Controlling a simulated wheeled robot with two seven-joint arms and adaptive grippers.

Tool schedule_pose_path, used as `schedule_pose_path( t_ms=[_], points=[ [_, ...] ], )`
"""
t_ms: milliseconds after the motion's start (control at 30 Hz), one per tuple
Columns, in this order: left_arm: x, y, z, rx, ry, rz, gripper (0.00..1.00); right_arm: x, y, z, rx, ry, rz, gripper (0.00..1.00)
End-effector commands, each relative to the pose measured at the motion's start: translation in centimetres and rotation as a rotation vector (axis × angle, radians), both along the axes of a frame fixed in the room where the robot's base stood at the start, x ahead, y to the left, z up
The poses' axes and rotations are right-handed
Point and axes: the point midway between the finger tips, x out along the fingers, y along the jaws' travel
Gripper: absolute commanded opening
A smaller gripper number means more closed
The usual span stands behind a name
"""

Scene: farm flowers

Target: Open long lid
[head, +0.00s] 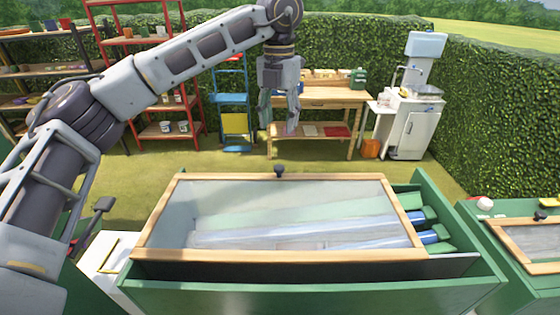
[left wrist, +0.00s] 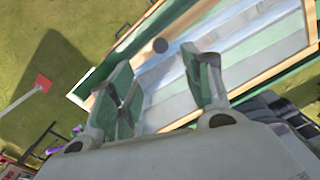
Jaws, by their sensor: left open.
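The long lid (head: 290,215) is a clear pane in a wooden frame, lying over a green box (head: 310,297) in the head view. It covers most of the box and leaves the right end uncovered. A dark round knob (head: 280,171) stands at the middle of its far edge. My left gripper (head: 280,112) hangs pointing down, open and empty, above and beyond the knob, apart from it. In the left wrist view the knob (left wrist: 160,46) shows beyond the open fingers (left wrist: 168,85), with the lid (left wrist: 250,55) behind them. My right gripper is not in view.
A second green box with a wood-framed lid (head: 535,240) stands at the right. Blue-and-green items (head: 432,232) show at the box's open right end. A wooden table (head: 318,98), a red shelf (head: 150,75) and a white cabinet (head: 410,130) stand behind. The grass between is clear.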

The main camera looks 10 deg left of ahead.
Motion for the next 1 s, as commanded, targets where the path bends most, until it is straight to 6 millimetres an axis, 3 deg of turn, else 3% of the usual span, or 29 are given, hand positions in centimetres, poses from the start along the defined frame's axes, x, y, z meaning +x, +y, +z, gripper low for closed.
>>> schedule_pose_path(
  t_ms=[467, 1000],
  points=[
    [0.0, 0.0, -0.9, 0.000, 0.001, 0.000, 0.49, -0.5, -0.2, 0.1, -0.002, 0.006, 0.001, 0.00],
    [0.0, 0.0, -7.3, 0.000, 0.002, 0.000, 0.49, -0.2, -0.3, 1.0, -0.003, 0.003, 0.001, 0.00]
  ],
)
